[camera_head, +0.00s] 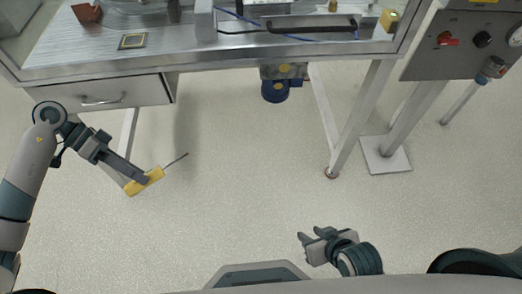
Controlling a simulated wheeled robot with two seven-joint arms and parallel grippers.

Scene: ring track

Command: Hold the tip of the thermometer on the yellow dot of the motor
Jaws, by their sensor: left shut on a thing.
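My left gripper (143,178) is shut on the yellow body of the thermometer (153,175). The thermometer's thin dark probe points up and to the right, and its tip (186,154) is in free air. The motor (275,89), with a blue body and a grey upper part, hangs under the table's front edge, up and to the right of the tip and well apart from it. A small yellow dot (284,68) shows on the grey part. My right gripper (308,235) is low in the view, empty, with its fingers apart.
The metal table (190,57) has a drawer (110,93) at the left and legs (352,125) beside the motor. A grey control panel (465,45) stands at the right on a post with a floor plate. The floor (245,190) between is clear.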

